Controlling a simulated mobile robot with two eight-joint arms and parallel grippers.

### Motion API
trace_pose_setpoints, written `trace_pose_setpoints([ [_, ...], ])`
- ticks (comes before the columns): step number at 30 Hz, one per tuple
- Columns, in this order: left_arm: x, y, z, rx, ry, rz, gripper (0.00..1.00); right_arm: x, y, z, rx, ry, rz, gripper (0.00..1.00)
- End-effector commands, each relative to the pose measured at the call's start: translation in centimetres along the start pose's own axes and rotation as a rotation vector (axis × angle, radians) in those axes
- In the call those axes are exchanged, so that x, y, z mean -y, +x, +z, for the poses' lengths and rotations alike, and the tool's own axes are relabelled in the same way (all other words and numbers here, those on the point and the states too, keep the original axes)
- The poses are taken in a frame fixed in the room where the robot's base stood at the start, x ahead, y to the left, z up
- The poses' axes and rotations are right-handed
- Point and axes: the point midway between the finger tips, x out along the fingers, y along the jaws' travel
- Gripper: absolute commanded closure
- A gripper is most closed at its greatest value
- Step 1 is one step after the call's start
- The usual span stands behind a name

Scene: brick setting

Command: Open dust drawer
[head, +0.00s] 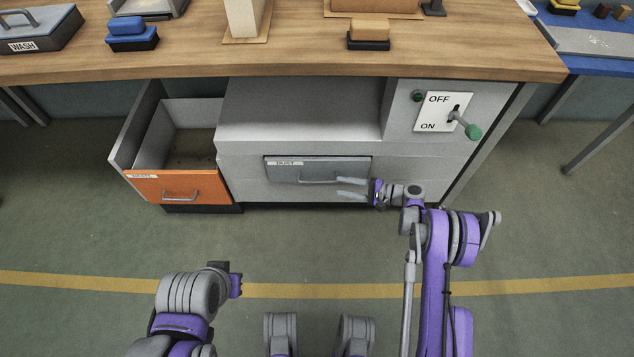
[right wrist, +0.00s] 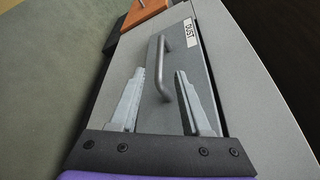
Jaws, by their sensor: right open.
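The dust drawer (head: 350,165) is a grey front labelled DUST in the cabinet under the workbench, and it looks shut. It carries a grey bar handle (head: 318,180). My right gripper (head: 340,188) is open at the right end of this handle. In the right wrist view, the handle (right wrist: 160,70) rises in front of the drawer face (right wrist: 190,62), and its near end lies between the two open fingers (right wrist: 155,88) without clear contact. My left arm is low at the left in the head view; its gripper fingers do not show.
An orange-fronted drawer (head: 178,187) stands open to the left of the dust drawer. A switch panel (head: 437,112) with a green-tipped lever is at the upper right. The wooden worktop (head: 300,60) overhangs above. The floor in front is clear.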

Motion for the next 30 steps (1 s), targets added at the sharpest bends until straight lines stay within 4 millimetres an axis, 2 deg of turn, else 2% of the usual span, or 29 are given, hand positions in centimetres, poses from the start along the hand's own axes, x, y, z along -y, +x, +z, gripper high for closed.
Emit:
trace_pose_setpoints([
  [9, 0.0, 1.0, 0.2, 0.000, 0.000, 0.000, 1.00, -0.1, 6.0, 0.0, 0.002, -0.001, 0.002, 0.53],
  [15, 0.0, 1.4, 0.3, -0.001, 0.000, 0.000, 1.00, 0.0, 8.8, 0.0, 0.001, -0.002, 0.002, 0.53],
  [20, 0.0, 1.5, 0.3, -0.001, 0.000, 0.000, 1.00, 0.0, 9.9, 0.0, -0.001, -0.002, 0.002, 0.53],
  [28, 0.0, 1.5, 0.3, -0.001, 0.000, 0.000, 1.00, 0.1, 10.0, 0.0, -0.001, -0.001, 0.002, 0.53],
  [29, 0.0, 1.5, 0.3, -0.001, 0.000, 0.000, 1.00, 0.1, 10.0, 0.0, -0.001, -0.001, 0.002, 0.55],
  [30, 0.0, 1.5, 0.3, -0.001, 0.000, 0.000, 1.00, 0.1, 10.0, 0.0, -0.001, -0.001, 0.002, 0.62],
])
